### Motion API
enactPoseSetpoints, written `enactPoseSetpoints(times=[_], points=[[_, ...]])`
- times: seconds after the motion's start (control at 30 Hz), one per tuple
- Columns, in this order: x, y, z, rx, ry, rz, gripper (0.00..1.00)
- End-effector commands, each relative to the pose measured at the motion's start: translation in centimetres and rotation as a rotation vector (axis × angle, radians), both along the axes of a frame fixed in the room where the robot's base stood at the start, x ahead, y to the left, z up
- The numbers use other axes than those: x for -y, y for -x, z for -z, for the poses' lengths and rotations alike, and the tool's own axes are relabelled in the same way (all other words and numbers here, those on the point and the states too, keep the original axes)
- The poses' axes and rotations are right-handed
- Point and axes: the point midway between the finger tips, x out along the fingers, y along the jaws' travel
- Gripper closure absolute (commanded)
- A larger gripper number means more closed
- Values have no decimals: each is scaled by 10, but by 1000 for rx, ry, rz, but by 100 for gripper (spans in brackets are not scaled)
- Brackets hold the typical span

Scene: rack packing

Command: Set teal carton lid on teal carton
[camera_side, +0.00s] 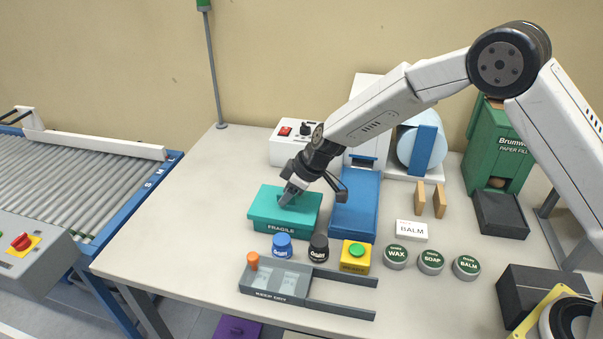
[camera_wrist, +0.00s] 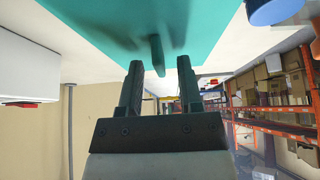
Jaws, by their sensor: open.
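The teal carton (camera_side: 268,234) stands on the table in the side view, with FRAGILE on its front. The teal carton lid (camera_side: 264,208) lies flat on top of it and looks level; whether it is fully seated I cannot tell. My gripper (camera_side: 287,199) is over the lid, pointing down at a slant. In the wrist view, the lid's underlying teal surface (camera_wrist: 100,22) fills the top, with a small teal handle (camera_wrist: 157,56) standing out from it. The open fingers (camera_wrist: 160,78) are on either side of the handle's end, with gaps visible. The handle is hidden in the side view.
A blue platform (camera_side: 355,208) is close on the carton's right. Blue (camera_side: 282,245) and black (camera_side: 318,248) jars, a yellow button box (camera_side: 355,258) and a grey tray (camera_side: 275,296) are in front. The table left of the carton is clear.

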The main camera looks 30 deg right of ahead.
Motion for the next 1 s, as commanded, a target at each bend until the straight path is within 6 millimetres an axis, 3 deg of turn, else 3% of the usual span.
enactPoseSetpoints(times=[1.0], points=[[38, 38, -101, 1, 0, 1, 54]])
